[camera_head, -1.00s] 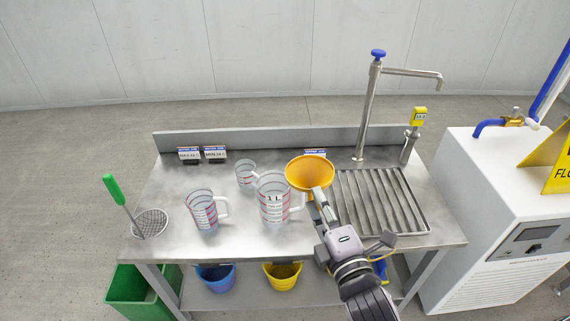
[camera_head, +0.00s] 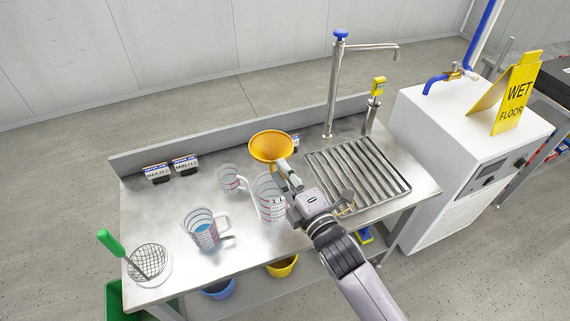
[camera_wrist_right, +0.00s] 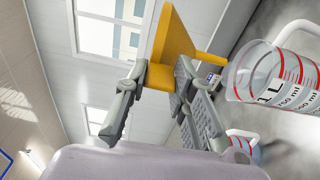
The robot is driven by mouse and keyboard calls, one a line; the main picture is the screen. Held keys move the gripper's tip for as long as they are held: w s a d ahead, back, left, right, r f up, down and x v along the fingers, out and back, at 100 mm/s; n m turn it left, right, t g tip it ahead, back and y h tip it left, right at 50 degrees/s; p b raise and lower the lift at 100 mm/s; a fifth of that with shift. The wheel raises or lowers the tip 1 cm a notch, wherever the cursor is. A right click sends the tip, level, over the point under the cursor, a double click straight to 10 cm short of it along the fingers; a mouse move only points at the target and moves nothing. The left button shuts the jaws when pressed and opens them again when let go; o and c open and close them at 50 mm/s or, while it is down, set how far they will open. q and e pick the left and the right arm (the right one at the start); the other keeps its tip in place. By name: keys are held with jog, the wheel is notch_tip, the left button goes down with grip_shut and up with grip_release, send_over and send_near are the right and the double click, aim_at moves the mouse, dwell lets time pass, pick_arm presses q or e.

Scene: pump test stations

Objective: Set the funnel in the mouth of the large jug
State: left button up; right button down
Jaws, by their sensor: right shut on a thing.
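My right gripper (camera_head: 287,172) is shut on the orange funnel (camera_head: 271,147), wide side up, in the head view. In the right wrist view the funnel (camera_wrist_right: 174,42) sits between the two fingers (camera_wrist_right: 162,80). The large jug (camera_head: 266,203), clear with red marks and "1 L", stands on the steel bench. The jug (camera_wrist_right: 285,82) is at the right of the wrist view, beside the gripper. My left gripper is not in view.
A smaller clear jug (camera_head: 230,180) stands behind the large one. Another jug (camera_head: 203,232) with some blue liquid is to the left. A tall tap (camera_head: 333,90) and a ridged drain (camera_head: 358,172) are at the right. A wire strainer (camera_head: 149,262) is at the front left.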

jog(key=shift+f, duration=0.3)
jog(key=shift+s+f+b, duration=0.1)
jog(key=shift+f+b, duration=0.1)
jog(key=shift+b, duration=0.3)
pick_arm(q)
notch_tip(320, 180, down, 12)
jog(key=b, duration=1)
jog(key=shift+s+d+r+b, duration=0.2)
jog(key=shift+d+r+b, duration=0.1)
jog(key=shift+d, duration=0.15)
pick_arm(e)
notch_tip(320, 180, down, 12)
jog(key=shift+r, duration=0.25)
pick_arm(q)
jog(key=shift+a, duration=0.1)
pick_arm(e)
jog(key=shift+a, duration=0.1)
jog(key=c, duration=1.3)
grip_release()
jog(key=shift+o, duration=0.3)
jog(key=o, duration=0.4)
